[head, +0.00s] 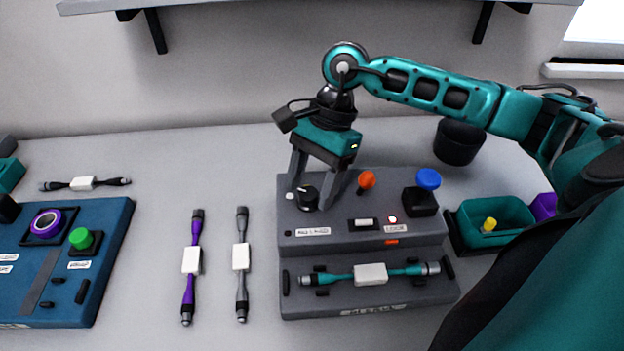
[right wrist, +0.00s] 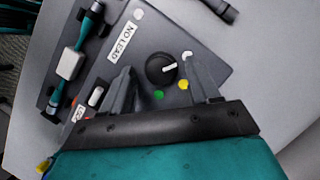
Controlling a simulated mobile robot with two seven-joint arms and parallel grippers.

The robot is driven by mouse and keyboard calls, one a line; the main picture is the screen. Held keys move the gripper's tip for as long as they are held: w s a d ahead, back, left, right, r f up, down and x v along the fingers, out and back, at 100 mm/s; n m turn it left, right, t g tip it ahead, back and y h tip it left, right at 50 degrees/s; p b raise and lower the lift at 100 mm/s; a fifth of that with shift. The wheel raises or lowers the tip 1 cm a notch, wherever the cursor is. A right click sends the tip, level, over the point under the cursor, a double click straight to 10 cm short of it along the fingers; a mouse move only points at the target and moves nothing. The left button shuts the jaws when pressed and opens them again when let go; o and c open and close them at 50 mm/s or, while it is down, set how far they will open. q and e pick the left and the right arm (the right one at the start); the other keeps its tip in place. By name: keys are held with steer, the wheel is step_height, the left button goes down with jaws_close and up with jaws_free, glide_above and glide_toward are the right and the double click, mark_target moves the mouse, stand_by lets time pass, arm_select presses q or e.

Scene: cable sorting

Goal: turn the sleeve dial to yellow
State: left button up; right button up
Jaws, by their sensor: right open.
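The sleeve dial is a black round knob (head: 306,197) on the grey machine (head: 360,237). In the right wrist view the knob (right wrist: 160,70) has a white pointer toward the right, roughly at a white dot (right wrist: 187,55). A yellow dot (right wrist: 183,84) and a green dot (right wrist: 158,95) lie beside the knob. My right gripper (head: 312,200) points down over the dial, open, with a finger on each side of it. In the right wrist view the fingers (right wrist: 157,63) show a gap to the knob; contact cannot be told. My left gripper is not in view.
An orange-topped lever (head: 366,180) and a blue knob (head: 428,180) stand right of the dial. A teal cable (head: 410,271) lies in the machine's front holder. Purple (head: 195,232) and grey (head: 242,222) cables lie to its left. A blue panel (head: 105,238) is at far left.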

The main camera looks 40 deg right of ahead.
steer(key=c, duration=1)
steer(key=shift+c, duration=0.2)
